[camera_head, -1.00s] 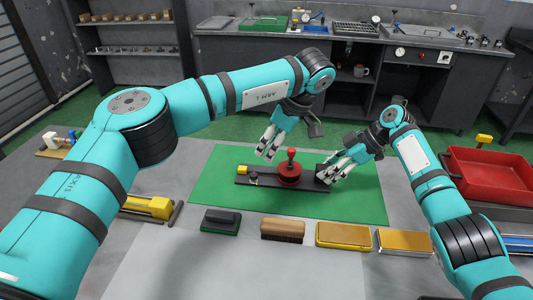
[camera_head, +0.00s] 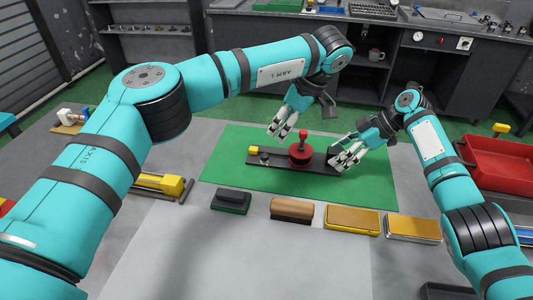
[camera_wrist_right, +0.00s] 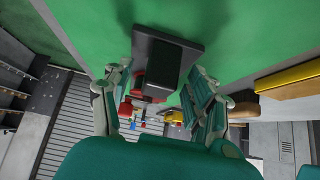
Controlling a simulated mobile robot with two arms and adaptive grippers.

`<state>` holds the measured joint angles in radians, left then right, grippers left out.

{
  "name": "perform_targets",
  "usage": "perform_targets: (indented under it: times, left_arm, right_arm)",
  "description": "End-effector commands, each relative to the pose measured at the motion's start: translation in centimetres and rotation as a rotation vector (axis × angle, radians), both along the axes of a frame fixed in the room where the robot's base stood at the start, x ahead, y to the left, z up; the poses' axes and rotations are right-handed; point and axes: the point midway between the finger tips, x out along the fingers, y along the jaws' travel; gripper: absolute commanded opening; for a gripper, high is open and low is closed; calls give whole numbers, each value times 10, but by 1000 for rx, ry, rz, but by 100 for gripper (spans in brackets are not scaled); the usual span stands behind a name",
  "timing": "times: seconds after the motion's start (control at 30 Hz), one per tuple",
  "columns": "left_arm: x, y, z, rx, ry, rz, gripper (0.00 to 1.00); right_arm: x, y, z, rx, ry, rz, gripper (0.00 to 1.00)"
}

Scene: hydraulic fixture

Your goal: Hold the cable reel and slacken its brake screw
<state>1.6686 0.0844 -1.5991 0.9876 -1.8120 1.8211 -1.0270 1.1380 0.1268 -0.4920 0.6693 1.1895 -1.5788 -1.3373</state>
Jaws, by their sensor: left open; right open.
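The cable reel is a red disc (camera_head: 301,156) with a red knob (camera_head: 303,134) standing up from its middle. It sits on a long black base plate (camera_head: 272,163) on a green mat. A yellow block (camera_head: 253,149) and a small dark fitting are at the plate's left end; I cannot tell which part is the brake screw. My left gripper (camera_head: 280,132) is open and empty, above and left of the reel. My right gripper (camera_head: 338,165) is open at the plate's right end. In the right wrist view a dark block (camera_wrist_right: 171,68) shows ahead, between its spread fingers.
The green mat (camera_head: 225,184) has bare room around the plate. A green-and-black block (camera_head: 231,201), a brush (camera_head: 292,209) and two yellow-topped boxes (camera_head: 352,219) line the front. A red tray (camera_head: 498,165) stands at right. A yellow tool (camera_head: 162,184) lies at left.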

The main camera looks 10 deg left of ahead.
Motion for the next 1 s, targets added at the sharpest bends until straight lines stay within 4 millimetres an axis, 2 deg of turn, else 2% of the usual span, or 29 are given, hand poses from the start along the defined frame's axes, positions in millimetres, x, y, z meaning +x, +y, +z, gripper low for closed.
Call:
perform_targets:
  times: [0.23,0.63,0.8,1.0]
  left_arm:
    - [0,0,0,0,0,0,43]
    - [0,0,0,0,0,0,43]
    - [0,0,0,0,0,0,43]
    - [0,0,0,0,0,0,43]
  right_arm:
    - [1,-13,16,1,-3,-1,58]
    - [2,-65,77,0,-2,-2,58]
    - [2,-75,89,0,0,0,58]
    - [2,-78,92,0,1,1,58]
